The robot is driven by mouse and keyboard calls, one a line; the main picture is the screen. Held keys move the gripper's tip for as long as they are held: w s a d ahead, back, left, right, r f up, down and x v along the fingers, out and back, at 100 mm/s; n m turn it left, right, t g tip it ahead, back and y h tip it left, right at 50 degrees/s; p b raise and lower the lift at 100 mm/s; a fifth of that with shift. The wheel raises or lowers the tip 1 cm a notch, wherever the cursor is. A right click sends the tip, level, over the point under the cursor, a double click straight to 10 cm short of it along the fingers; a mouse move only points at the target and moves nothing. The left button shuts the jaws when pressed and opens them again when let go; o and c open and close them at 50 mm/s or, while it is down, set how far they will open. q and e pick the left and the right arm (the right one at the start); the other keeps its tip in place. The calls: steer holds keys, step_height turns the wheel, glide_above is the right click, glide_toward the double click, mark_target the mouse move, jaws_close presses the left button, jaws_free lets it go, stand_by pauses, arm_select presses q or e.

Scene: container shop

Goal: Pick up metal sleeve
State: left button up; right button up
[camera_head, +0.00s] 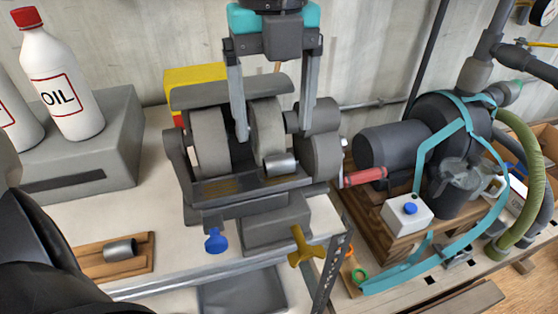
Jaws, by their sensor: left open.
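My left gripper (274,135) hangs down from the top centre, its two long grey fingers wide apart and nothing held between them. The fingertips are over the bench grinder (212,140), in front of or around one of its wheels; the exact depth is hard to tell. A short shiny metal sleeve (281,164) lies on its side on the grinder's front rest, just below the fingertips. A second metal cylinder (121,250) lies on a wooden tray (143,268) at the lower left. My right gripper is not in view.
White oil bottles (62,85) stand on a grey block (115,150) at the left. A pump (385,155) with teal straps and hoses stands at the right. A red-handled tool (363,177) sits beside the grinder. The white bench top (85,222) is mostly clear.

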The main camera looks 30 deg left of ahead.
mark_target(278, 156)
arm_select(q)
steer(key=shift+d+f+p, duration=0.15)
steer(key=shift+f+p, duration=0.1)
steer(key=shift+f, duration=1.05)
steer(key=shift+d+f+p, duration=0.1)
steer(key=shift+f+p, duration=0.15)
steer(key=shift+f, duration=1)
jaws_close()
